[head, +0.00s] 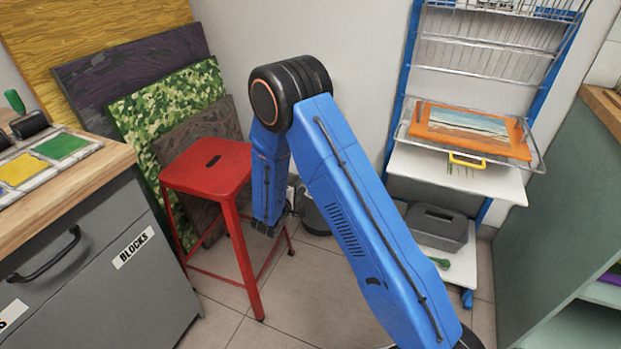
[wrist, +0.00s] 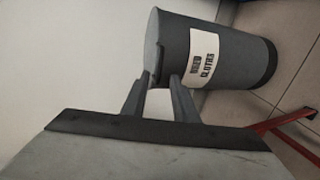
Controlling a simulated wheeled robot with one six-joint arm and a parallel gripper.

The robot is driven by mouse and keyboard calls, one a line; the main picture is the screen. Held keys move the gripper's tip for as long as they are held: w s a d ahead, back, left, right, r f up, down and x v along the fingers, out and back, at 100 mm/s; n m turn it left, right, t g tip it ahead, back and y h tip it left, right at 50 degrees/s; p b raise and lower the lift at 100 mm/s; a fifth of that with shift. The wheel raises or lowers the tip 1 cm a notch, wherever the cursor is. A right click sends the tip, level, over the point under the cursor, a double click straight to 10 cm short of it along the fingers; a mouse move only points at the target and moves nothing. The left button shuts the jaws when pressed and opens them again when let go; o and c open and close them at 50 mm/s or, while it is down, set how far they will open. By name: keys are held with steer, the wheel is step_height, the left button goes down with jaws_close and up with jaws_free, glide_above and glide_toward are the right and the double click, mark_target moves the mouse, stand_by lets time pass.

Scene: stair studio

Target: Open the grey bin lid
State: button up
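The grey bin (wrist: 225,55) carries a white label reading "USED CLOTHS". It looks sideways in the wrist view because the camera is rolled. Its lid (wrist: 152,45) is at the left end and appears closed, with a dark edge along its rim. My gripper (wrist: 159,88) has its two fingers apart with nothing held between them. The fingertips are close to the lid's rim; I cannot tell whether they touch it. In the head view the bin (head: 314,217) is mostly hidden behind my blue arm, on the floor by the wall.
A red stool (head: 207,168) stands just left of my arm. Painted boards (head: 165,100) lean on the wall behind it. A drying rack (head: 470,170) with a grey caddy (head: 437,228) stands right.

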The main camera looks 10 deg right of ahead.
steer(key=x, duration=0.9)
steer(key=shift+w+d, duration=0.25)
steer(key=shift+w, duration=0.05)
jaws_close()
steer(key=shift+f, duration=0.1)
stand_by(1.0)
